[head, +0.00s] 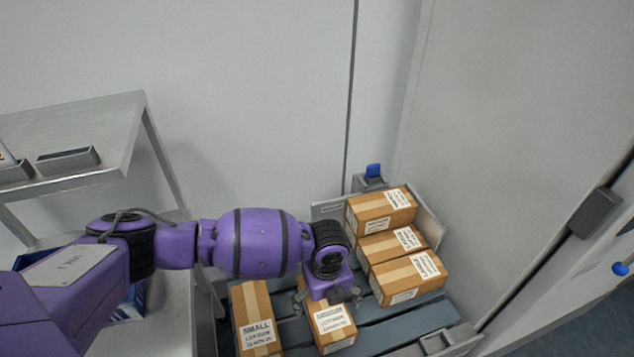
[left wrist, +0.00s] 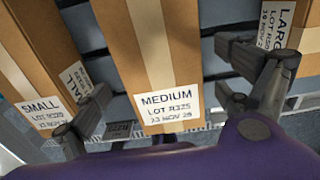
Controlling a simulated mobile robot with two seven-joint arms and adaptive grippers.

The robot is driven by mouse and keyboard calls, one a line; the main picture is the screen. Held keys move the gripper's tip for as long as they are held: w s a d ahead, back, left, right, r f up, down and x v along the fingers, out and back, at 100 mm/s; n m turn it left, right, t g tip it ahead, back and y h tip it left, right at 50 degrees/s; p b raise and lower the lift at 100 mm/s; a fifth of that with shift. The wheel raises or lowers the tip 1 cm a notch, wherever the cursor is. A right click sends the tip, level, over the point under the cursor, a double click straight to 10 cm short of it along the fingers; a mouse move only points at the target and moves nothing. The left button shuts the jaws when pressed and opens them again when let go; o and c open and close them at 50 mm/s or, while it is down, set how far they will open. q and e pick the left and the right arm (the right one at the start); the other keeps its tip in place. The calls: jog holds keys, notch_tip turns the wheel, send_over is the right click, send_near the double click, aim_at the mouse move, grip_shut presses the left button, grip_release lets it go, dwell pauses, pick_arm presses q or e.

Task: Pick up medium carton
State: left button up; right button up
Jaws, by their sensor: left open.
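The medium carton (left wrist: 150,60) is a brown box with pale tape and a white label reading MEDIUM. In the left wrist view it stands between the spread fingers of my left gripper (left wrist: 170,105), with a gap visible on the right side. In the head view the carton (head: 333,323) lies on the slatted platform, partly hidden under my left gripper (head: 328,300). My left gripper is open above it and holds nothing. My right gripper is not in view.
A carton labelled SMALL (head: 256,318) lies just left of the medium one. Several cartons (head: 405,277) are stacked to the right, near; one label in the wrist view begins LARG (left wrist: 284,22). A metal shelf unit (head: 75,125) stands left. Walls close in behind and right.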

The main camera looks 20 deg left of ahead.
aim_at(326, 306)
pick_arm(q)
jog(key=f, duration=0.3)
jog(key=shift+w+f, duration=0.25)
jog(key=shift+f, duration=0.2)
jog(key=c, duration=1.8)
jog(key=shift+w, duration=0.1)
jog(key=shift+c, duration=0.3)
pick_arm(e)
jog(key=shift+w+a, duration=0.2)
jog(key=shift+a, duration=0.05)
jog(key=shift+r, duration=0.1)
